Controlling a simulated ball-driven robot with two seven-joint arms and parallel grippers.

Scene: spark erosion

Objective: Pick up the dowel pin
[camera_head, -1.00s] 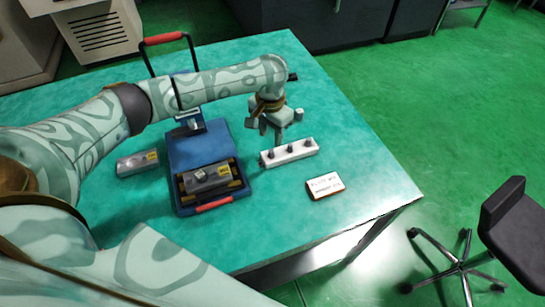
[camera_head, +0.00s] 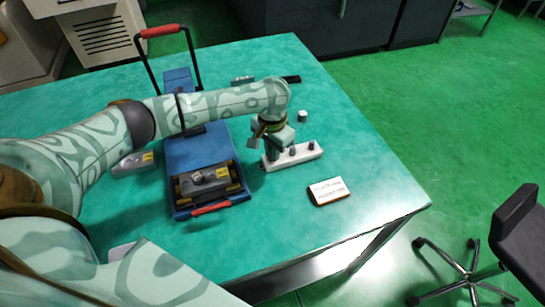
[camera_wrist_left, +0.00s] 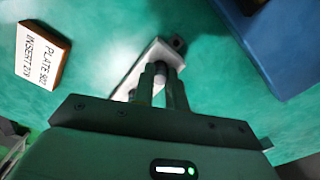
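The white rack (camera_head: 302,155) stands on the teal table with dark dowel pins in it. A middle pin (camera_head: 292,150) and a right pin (camera_head: 311,147) show upright. My left gripper (camera_head: 273,152) points down at the rack's left end and hides part of it. In the left wrist view the gripper fingers (camera_wrist_left: 160,75) are close together over the rack (camera_wrist_left: 134,76), with a narrow gap. A dark round pin top (camera_wrist_left: 178,44) shows just past the fingertips. Whether a pin sits between the fingers is unclear. My right gripper is not in view.
A blue case-like fixture (camera_head: 199,153) with a grey block (camera_head: 206,180) stands left of the rack. Another grey block (camera_head: 132,164) lies further left. A label card (camera_head: 329,191) lies to the front right, and a small white piece (camera_head: 302,116) behind.

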